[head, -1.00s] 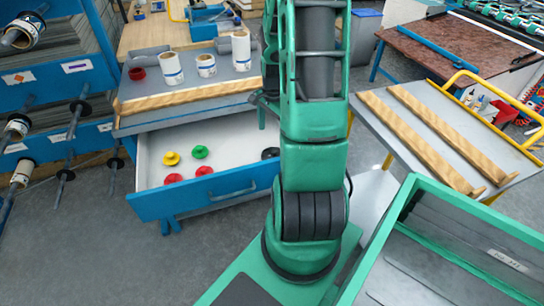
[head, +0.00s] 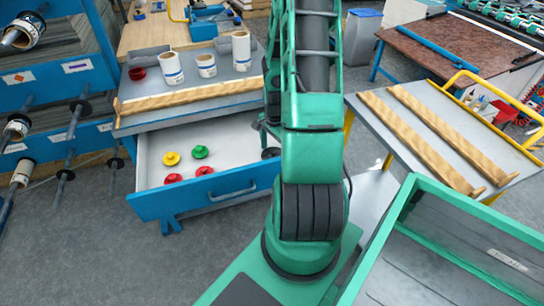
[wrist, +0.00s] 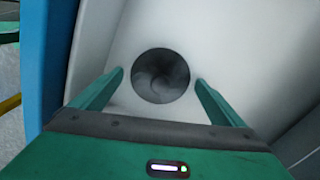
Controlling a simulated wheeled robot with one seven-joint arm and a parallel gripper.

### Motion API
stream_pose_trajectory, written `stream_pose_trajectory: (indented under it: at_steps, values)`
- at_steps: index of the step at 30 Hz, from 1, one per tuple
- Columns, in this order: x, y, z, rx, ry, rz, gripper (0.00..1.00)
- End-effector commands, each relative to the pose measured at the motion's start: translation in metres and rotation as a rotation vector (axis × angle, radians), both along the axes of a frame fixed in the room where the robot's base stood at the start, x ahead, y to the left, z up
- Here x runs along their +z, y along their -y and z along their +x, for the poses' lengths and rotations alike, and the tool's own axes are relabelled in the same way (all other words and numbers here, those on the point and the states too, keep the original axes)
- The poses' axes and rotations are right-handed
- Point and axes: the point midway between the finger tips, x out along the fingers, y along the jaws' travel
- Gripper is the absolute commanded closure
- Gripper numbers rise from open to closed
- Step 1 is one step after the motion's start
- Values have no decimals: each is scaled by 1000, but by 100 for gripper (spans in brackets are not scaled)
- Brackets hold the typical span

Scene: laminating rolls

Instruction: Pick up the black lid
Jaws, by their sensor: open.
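The black lid (wrist: 160,76) is a dark round disc on the white floor of the open drawer. In the head view the lid (head: 270,153) shows only in part, at the drawer's right end beside my arm. In the wrist view my gripper (wrist: 160,78) is open, with one green finger on each side of the lid. The fingertips look close to the lid's edges with small gaps. I cannot tell how far above the drawer floor they are.
The blue drawer (head: 205,197) also holds a yellow lid (head: 171,158), a green lid (head: 200,152) and two red lids. White rolls (head: 172,68) stand on the counter above. A cart (head: 415,130) with wooden bars is at the right.

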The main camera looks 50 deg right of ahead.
Motion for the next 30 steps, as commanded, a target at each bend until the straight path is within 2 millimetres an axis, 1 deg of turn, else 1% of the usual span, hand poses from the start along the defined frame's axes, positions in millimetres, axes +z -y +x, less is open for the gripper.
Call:
stream_pose_trajectory:
  at_steps: [4, 5, 6, 8, 9, 10, 11, 18, 23, 26, 30]
  values:
    - [0, 0, 0, 0, 0, 0, 7]
    - [0, 0, 0, 0, 0, 0, 9]
    - [0, 0, 0, 0, 0, 0, 19]
    - [0, 0, 0, 0, 0, 0, 33]
    - [0, 0, 0, 0, 0, 0, 43]
    - [0, 0, 0, 0, 0, 0, 50]
    - [0, 0, 0, 0, 0, 0, 51]
    - [0, 0, 0, 0, 0, -1, 51]
    - [5, 1, 0, 0, 1, -1, 51]
    - [13, 1, 0, 0, 1, -2, 51]
    - [31, 1, 1, 0, 2, -5, 51]
